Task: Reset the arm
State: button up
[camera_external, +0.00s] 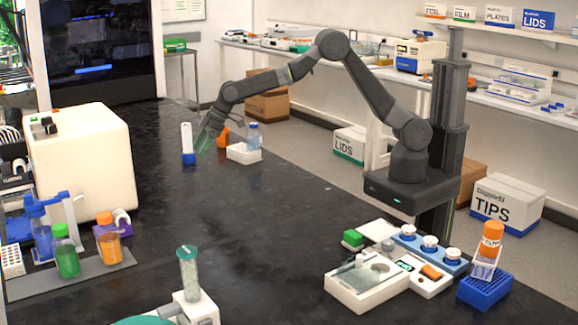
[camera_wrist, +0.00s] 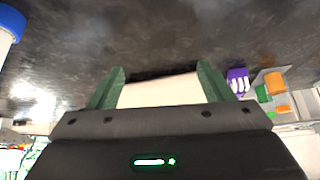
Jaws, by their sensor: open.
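My gripper (camera_external: 205,142) is at the end of my outstretched arm, low over the far part of the black bench. In the wrist view its two green fingers (camera_wrist: 160,78) stand wide apart, with nothing held between them. A large cream block (camera_wrist: 160,93) shows behind the gap, apart from the fingers. A white bottle with a blue lower end (camera_external: 187,152) stands just left of the gripper; its blue end also shows at the upper left of the wrist view (camera_wrist: 10,22). A white tray (camera_external: 243,154) with a blue-capped bottle (camera_external: 254,136) is just right of the gripper.
An orange item (camera_external: 223,137) stands close behind the gripper. The cream box (camera_external: 80,160), green bottle (camera_external: 66,255) and orange bottle (camera_external: 108,243) are at left. A scale (camera_external: 367,283) and blue rack (camera_external: 484,291) are front right. The bench middle (camera_external: 230,215) is clear.

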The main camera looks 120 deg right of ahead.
jog(key=shift+n, duration=0.3)
jog(key=shift+w+a+f+p, duration=0.15)
jog(key=shift+a+f, duration=0.25)
jog(key=shift+f, duration=0.35)
jog(key=shift+w+a+f+p, duration=0.1)
jog(key=shift+a+f, duration=0.3)
jog(key=shift+f, duration=0.35)
jog(key=shift+w+a+f+p, duration=0.15)
jog(key=shift+a+f, duration=0.25)
jog(key=shift+f, duration=0.35)
